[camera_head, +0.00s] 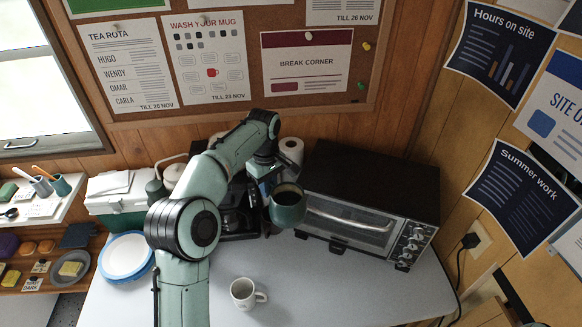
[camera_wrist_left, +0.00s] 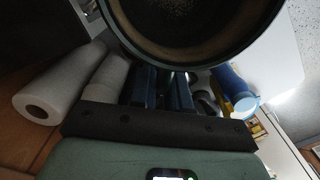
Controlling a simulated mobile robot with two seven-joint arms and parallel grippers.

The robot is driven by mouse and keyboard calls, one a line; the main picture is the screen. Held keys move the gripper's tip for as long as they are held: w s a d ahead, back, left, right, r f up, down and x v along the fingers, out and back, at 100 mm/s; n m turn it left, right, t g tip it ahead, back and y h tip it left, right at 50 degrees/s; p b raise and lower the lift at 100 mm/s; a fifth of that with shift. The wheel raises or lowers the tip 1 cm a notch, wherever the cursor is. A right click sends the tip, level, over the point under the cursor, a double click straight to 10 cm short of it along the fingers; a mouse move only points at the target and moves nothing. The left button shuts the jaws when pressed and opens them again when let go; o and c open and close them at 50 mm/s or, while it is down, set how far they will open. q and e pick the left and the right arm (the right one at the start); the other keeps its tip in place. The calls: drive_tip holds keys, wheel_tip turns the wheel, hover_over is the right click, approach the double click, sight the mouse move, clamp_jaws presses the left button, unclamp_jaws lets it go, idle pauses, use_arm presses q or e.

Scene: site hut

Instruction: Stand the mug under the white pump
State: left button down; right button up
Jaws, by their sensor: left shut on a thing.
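A dark green mug (camera_head: 287,212) is held up in the air above the back of the table, in front of the toaster oven's left end. Its opening faces up toward the head camera and looks dark inside. My left gripper (camera_head: 274,184) is shut on this mug at its far side. In the left wrist view the mug's round rim (camera_wrist_left: 192,58) fills the top, beyond the gripper fingers (camera_wrist_left: 165,88). A white rounded thing with a thin curved arm (camera_head: 171,174), perhaps the white pump, stands at the back left, partly hidden by my left arm. My right gripper is out of view.
A white mug (camera_head: 243,293) stands at the table's front. A black toaster oven (camera_head: 370,190) fills the back right. A dark machine (camera_head: 238,212) stands behind my arm. A blue-rimmed plate (camera_head: 127,257) and a green-white box (camera_head: 108,203) are left. The front right tabletop is clear.

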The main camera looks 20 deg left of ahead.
use_arm(q)
drive_tip(key=s+d+f+m, duration=0.4)
drive_tip(key=d+f+m, duration=0.2)
drive_tip(key=f, duration=0.2)
drive_tip(key=s+d+f+m, duration=0.4)
drive_tip(key=d+f+m, duration=0.3)
drive_tip(key=f, duration=0.2)
drive_tip(key=shift+s+f, duration=0.15)
drive_tip(key=shift+s, duration=0.1)
